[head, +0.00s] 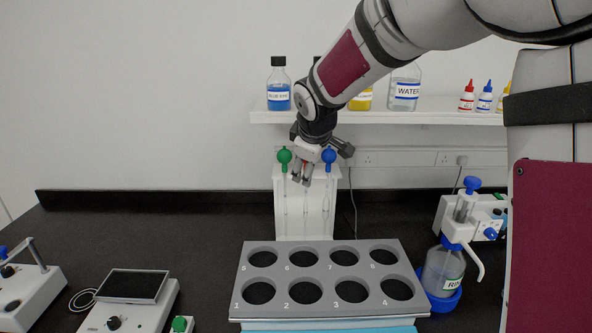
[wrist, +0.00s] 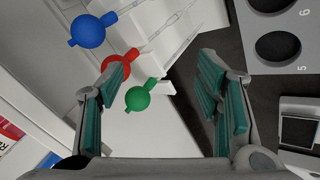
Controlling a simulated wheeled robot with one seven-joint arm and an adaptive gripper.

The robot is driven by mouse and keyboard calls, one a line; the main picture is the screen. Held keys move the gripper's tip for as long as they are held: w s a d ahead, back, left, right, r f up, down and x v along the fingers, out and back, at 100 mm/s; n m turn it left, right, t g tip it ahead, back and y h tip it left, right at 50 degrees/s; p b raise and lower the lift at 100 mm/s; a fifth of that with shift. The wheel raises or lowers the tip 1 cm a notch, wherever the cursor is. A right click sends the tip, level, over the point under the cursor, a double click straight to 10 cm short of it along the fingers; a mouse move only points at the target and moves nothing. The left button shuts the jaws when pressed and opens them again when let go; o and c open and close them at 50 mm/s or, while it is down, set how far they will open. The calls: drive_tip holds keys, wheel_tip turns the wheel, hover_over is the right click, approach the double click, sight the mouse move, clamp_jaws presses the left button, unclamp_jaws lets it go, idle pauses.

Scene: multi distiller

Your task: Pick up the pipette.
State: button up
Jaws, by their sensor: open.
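Several pipettes with coloured bulbs hang in a white stand (head: 305,222) at the back of the bench. In the head view the green-bulbed pipette (head: 284,157) is left of my gripper (head: 303,174) and the blue-bulbed pipette (head: 329,157) is right of it. In the wrist view the green bulb (wrist: 138,98) shows in the gap between my open fingers, nearer the left one. The red bulb (wrist: 116,62) is partly covered by the left finger, and the blue bulb (wrist: 88,31) is farther up-left. My gripper is empty; its depth to the bulbs is hard to judge.
A grey rack (head: 330,312) with numbered round holes stands in front of the stand. A shelf (head: 420,112) with bottles is on the wall behind. A pump bottle (head: 443,268) stands right; a device with a dark screen (head: 133,286) sits left.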

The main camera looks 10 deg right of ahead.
drive_tip(key=w, duration=0.3)
drive_tip(key=w+d, duration=0.1)
drive_tip(key=w, duration=0.5)
drive_tip(key=shift+w+d+p, duration=0.25)
drive_tip(key=shift+d+p, duration=0.05)
drive_tip(key=shift+x, duration=1.4)
drive_tip(key=shift+s, duration=0.1)
drive_tip(key=shift+c, duration=0.3)
